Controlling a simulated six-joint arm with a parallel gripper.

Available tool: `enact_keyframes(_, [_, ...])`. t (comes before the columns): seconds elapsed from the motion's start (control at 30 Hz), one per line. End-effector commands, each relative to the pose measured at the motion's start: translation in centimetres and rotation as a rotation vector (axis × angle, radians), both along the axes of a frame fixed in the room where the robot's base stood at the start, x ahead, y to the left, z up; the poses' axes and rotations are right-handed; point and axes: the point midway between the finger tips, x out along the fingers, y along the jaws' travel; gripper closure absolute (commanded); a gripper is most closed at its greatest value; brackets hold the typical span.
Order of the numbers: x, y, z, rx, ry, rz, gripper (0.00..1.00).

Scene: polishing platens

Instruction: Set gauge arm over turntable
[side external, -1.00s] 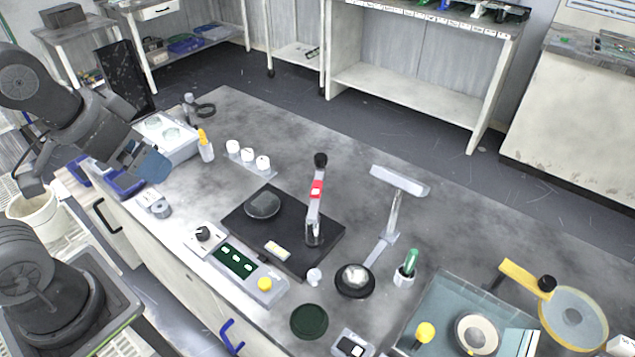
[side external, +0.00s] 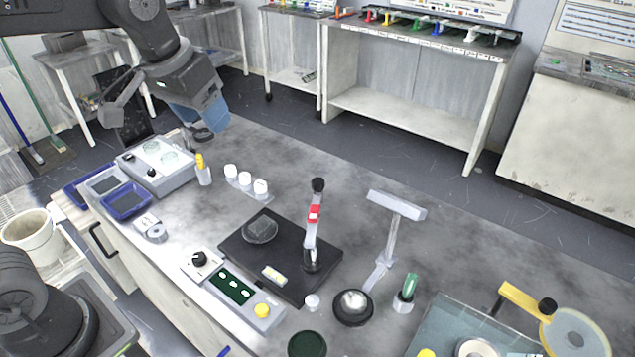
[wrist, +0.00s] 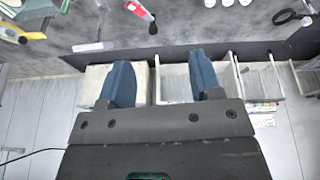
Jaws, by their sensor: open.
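The gauge arm (side external: 313,225), grey with a red band and a black knob on top, stands up from the right part of a black base plate (side external: 285,277). The turntable, which I take to be the dark round disc (side external: 260,229), lies on the plate's left part. The gauge arm is to the right of the disc, not over it. My gripper (side external: 207,112) is raised above the back left of the bench, away from both. In the wrist view its two blue fingers (wrist: 160,62) are spread with nothing between them. The red part of the gauge arm (wrist: 139,10) shows at that view's top edge.
A control box with a yellow button (side external: 262,310) sits in front of the plate. White jars (side external: 245,180) stand behind it. A lamp-like stand (side external: 392,235) and a green-handled tool in a cup (side external: 407,290) are to the right. The bench's back right is clear.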

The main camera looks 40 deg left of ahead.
Motion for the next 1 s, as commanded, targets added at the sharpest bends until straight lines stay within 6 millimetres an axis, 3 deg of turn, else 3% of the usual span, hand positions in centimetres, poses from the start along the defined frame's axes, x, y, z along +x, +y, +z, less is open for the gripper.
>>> enact_keyframes(0.03, [2.2,-0.3,-0.1,-0.004,0.030,0.009,0.42])
enact_keyframes(0.27, [11.2,-1.4,-2.0,-0.017,0.140,0.066,0.42])
enact_keyframes(0.5, [19.1,-2.9,-7.4,-0.022,0.248,0.124,0.42])
enact_keyframes(0.7, [22.6,-3.7,-11.7,-0.020,0.309,0.160,0.42])
enact_keyframes(1.0, [23.6,-4.0,-14.3,-0.019,0.330,0.173,0.42])
